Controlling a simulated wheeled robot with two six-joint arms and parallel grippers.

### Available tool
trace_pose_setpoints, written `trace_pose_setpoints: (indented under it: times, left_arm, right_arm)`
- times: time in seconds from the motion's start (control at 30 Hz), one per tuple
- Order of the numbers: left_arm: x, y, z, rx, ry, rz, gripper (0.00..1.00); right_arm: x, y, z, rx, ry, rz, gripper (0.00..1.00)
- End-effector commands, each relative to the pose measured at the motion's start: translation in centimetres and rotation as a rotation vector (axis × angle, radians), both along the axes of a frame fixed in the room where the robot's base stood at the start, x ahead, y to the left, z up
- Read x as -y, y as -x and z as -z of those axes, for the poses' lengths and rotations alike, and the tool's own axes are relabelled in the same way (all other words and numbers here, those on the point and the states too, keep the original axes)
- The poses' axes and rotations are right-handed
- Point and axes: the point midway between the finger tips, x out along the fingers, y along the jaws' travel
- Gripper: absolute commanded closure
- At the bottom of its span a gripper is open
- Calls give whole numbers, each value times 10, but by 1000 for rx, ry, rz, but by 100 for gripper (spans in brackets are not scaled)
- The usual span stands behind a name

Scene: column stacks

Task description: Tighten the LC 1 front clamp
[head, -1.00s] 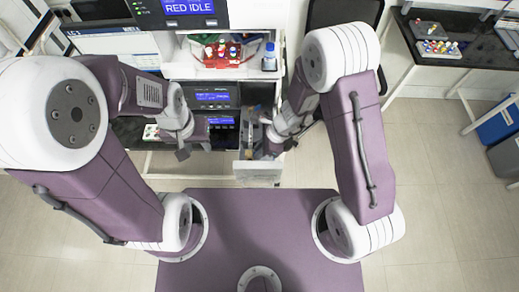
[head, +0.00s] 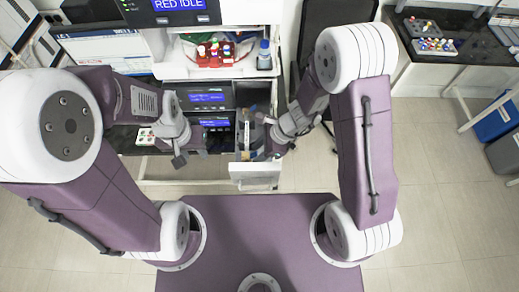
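The instrument stack stands ahead of me, with a top screen (head: 179,4) reading RED IDLE and lower blue screens (head: 207,98). An open drawer or door (head: 255,176) juts out at its lower right, with small upright parts (head: 246,138) beside it. The LC 1 front clamp is too small to make out there. My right gripper (head: 262,153) is at these parts, partly in front of them; I cannot tell whether it touches or grips anything. My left gripper (head: 190,158) is in front of the lower unit, fingers apart, and looks empty.
Red-capped bottles (head: 215,52) and a blue-capped bottle (head: 264,56) stand on the stack's top shelf. A black chair (head: 335,22) is behind my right arm. A side bench (head: 470,45) at the right holds a tray of coloured vials (head: 435,47).

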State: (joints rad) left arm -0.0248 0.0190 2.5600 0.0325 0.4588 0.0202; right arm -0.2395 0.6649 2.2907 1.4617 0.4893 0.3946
Motion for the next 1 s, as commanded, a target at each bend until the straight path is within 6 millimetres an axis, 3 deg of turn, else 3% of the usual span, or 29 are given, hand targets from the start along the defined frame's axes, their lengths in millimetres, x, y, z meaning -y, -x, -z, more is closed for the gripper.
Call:
trace_pose_setpoints:
  times: [0.4,1.0]
  left_arm:
    - [0,0,-20,0,0,0,60]
    - [0,0,-21,0,0,0,60]
  right_arm:
    - [38,-1,-71,3,0,1,60]
    - [43,0,-77,0,0,1,60]
